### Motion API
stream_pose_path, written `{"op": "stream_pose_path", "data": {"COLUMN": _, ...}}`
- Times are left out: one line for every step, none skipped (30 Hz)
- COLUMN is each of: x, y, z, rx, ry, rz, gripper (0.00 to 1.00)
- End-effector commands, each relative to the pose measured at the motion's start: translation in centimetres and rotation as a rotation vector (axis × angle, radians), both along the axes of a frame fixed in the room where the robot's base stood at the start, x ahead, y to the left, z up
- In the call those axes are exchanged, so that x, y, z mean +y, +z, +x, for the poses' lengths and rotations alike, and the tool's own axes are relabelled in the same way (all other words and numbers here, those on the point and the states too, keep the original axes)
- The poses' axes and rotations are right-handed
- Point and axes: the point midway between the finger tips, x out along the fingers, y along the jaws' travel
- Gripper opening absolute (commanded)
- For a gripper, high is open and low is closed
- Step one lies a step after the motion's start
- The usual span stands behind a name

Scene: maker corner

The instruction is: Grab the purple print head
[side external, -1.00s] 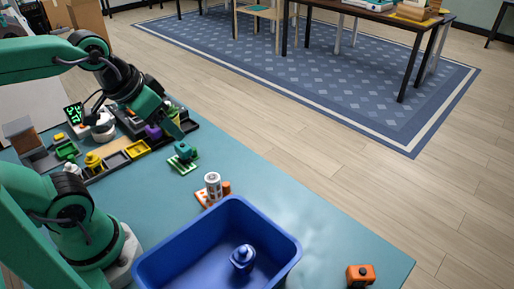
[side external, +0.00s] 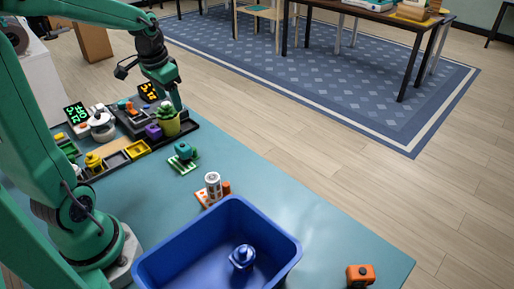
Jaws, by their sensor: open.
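The purple print head (side external: 153,131) is a small block near the far end of the dark organiser tray (side external: 198,124). My gripper (side external: 177,104) points down just behind and to the right of it, close to the yellow-green pot with a plant (side external: 170,125). The gripper is open, though the gap between its fingers is hard to see. Nothing shows held in it. The print head and the gripper look apart.
A yellow bin (side external: 137,149) and a yellow figure-like part (side external: 93,161) sit along the tray. A teal part on a green base (side external: 183,152) and a white cylinder on an orange base (side external: 213,184) stand nearer. A blue bin (side external: 285,240) holds a blue part. An orange block (side external: 360,273) lies at front right.

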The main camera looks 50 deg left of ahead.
Motion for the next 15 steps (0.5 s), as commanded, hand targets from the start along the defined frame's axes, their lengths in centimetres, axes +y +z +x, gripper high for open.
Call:
{"op": "stream_pose_path", "data": {"x": 1.4, "y": -0.8, "z": 0.2, "rx": 0.021, "ry": 0.010, "rz": -0.007, "gripper": 0.60}}
{"op": "stream_pose_path", "data": {"x": 2.1, "y": -1.2, "z": 0.3, "rx": 0.031, "ry": 0.011, "rz": -0.010, "gripper": 0.60}}
{"op": "stream_pose_path", "data": {"x": 3.1, "y": -1.7, "z": 0.4, "rx": 0.043, "ry": 0.015, "rz": -0.014, "gripper": 0.60}}
{"op": "stream_pose_path", "data": {"x": 3.8, "y": -2.1, "z": 0.5, "rx": 0.052, "ry": 0.016, "rz": -0.016, "gripper": 0.60}}
{"op": "stream_pose_path", "data": {"x": 4.6, "y": -2.5, "z": 0.5, "rx": 0.062, "ry": 0.018, "rz": -0.020, "gripper": 0.60}}
{"op": "stream_pose_path", "data": {"x": 5.6, "y": -3.1, "z": 0.5, "rx": 0.074, "ry": 0.021, "rz": -0.025, "gripper": 0.60}}
{"op": "stream_pose_path", "data": {"x": 6.3, "y": -3.6, "z": 0.5, "rx": 0.083, "ry": 0.023, "rz": -0.029, "gripper": 0.60}}
{"op": "stream_pose_path", "data": {"x": 7.0, "y": -4.0, "z": 0.5, "rx": 0.093, "ry": 0.024, "rz": -0.034, "gripper": 0.60}}
{"op": "stream_pose_path", "data": {"x": 8.0, "y": -4.7, "z": 0.4, "rx": 0.103, "ry": 0.027, "rz": -0.040, "gripper": 0.60}}
{"op": "stream_pose_path", "data": {"x": 8.8, "y": -5.2, "z": 0.3, "rx": 0.112, "ry": 0.028, "rz": -0.045, "gripper": 0.60}}
{"op": "stream_pose_path", "data": {"x": 9.5, "y": -5.6, "z": 0.3, "rx": 0.119, "ry": 0.029, "rz": -0.050, "gripper": 0.60}}
{"op": "stream_pose_path", "data": {"x": 10.4, "y": -6.3, "z": 0.1, "rx": 0.130, "ry": 0.030, "rz": -0.057, "gripper": 0.60}}
{"op": "stream_pose_path", "data": {"x": 11.0, "y": -6.7, "z": 0.0, "rx": 0.136, "ry": 0.033, "rz": -0.061, "gripper": 0.60}}
{"op": "stream_pose_path", "data": {"x": 11.6, "y": -7.2, "z": -0.1, "rx": 0.142, "ry": 0.034, "rz": -0.065, "gripper": 0.60}}
{"op": "stream_pose_path", "data": {"x": 12.3, "y": -7.7, "z": -0.3, "rx": 0.150, "ry": 0.034, "rz": -0.072, "gripper": 0.60}}
